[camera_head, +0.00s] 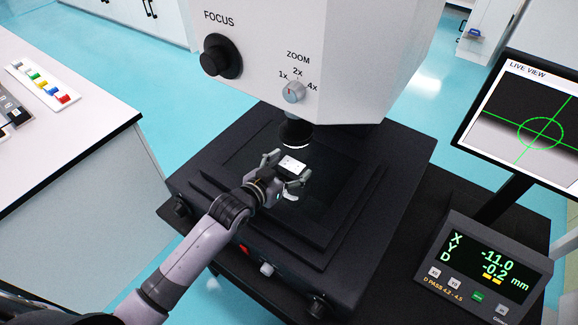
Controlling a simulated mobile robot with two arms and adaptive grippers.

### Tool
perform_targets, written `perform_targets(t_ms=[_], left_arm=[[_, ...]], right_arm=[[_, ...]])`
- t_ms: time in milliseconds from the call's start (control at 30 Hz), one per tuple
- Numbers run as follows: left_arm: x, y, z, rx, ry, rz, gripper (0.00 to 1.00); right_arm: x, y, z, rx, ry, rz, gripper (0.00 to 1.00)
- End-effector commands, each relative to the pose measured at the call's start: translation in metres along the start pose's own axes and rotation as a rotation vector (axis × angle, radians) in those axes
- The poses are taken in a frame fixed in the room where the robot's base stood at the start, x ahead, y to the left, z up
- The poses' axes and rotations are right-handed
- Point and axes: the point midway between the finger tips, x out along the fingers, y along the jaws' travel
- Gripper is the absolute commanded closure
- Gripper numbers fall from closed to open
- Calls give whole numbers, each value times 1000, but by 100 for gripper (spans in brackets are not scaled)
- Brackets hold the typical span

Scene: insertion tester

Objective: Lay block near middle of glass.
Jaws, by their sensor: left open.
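A small pale block (293,164) with dark marks on top lies on or just above the dark glass (334,182) of the tester's stage, beneath the lens. I cannot tell whether it rests fully on the glass. My left gripper (287,169) reaches in from the lower left. Its fingers are open, one on either side of the block, with the block between their tips. Part of the block's near side is hidden by the gripper. My right gripper is not in view.
The tester's white head (330,60) and black lens (296,132) hang low over the stage. A readout (487,265) shows X -11.0, Y -0.2. A live-view monitor (535,125) shows a green crosshair. A side counter (60,130) holds coloured pieces.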

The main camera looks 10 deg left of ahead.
Motion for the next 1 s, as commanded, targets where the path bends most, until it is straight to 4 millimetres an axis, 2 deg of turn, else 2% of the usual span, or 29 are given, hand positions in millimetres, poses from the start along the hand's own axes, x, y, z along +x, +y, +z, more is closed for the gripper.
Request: perform_targets(t_ms=[267, 367, 800, 1000], left_arm=[[-1, 0, -4, 0, 1, 0, 27], [-10, 0, -2, 1, -1, 0, 27], [-98, 0, -1, 1, -3, 1, 27], [-118, 0, -2, 0, -1, 0, 27]], right_arm=[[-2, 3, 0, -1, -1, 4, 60], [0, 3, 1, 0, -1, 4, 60], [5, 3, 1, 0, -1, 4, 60], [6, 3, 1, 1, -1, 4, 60]])
